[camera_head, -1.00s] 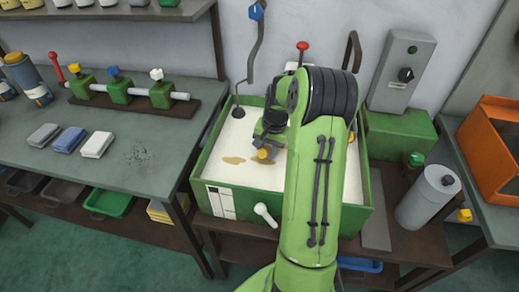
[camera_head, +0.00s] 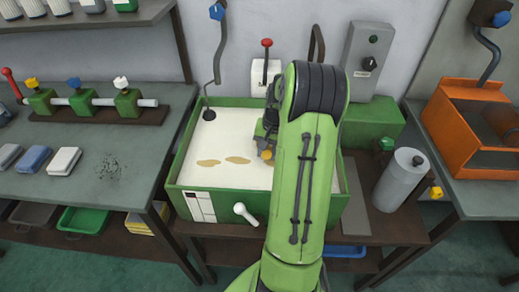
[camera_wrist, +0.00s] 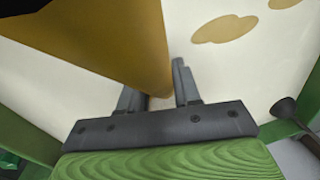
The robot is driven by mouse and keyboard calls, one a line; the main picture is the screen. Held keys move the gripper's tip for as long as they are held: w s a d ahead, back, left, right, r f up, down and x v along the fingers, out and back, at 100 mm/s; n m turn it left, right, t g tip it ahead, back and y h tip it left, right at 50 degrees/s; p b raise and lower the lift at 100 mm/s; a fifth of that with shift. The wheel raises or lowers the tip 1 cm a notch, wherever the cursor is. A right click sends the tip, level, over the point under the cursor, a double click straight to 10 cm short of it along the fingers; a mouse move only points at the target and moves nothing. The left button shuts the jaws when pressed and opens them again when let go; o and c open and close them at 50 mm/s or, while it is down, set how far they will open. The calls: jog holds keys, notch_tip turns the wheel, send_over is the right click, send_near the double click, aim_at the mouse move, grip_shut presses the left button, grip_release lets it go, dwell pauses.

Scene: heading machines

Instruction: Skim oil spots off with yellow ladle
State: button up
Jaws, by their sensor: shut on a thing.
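The green tank (camera_head: 225,204) holds a pale, milky liquid (camera_head: 222,142). Two brown oil spots (camera_head: 208,163) (camera_head: 238,160) lie on its surface, left of my arm; the wrist view also shows them (camera_wrist: 225,28) (camera_wrist: 283,3) at the upper right. The yellow ladle (camera_head: 266,154) shows only as a small piece beside my arm; in the wrist view its broad yellow surface (camera_wrist: 115,45) fills the upper left. My gripper (camera_wrist: 160,80) is shut on the ladle over the tank, right of the spots. Its grasp and the ladle's lower end are mostly hidden.
A dark bent pipe (camera_head: 217,60) reaches down into the tank's back left corner. A white handle (camera_head: 245,214) sticks out of the front wall. A grey cylinder (camera_head: 400,180) stands right of the tank; an orange machine (camera_head: 460,125) is farther right. The left bench (camera_head: 110,170) holds blocks and valves.

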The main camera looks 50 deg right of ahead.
jog(key=shift+s+d, duration=1.3)
jog(key=shift+s, duration=0.4)
notch_tip(320, 180, up, 12)
jog(key=p, duration=1)
jog(key=shift+p, duration=0.35)
jog(key=shift+w, duration=0.1)
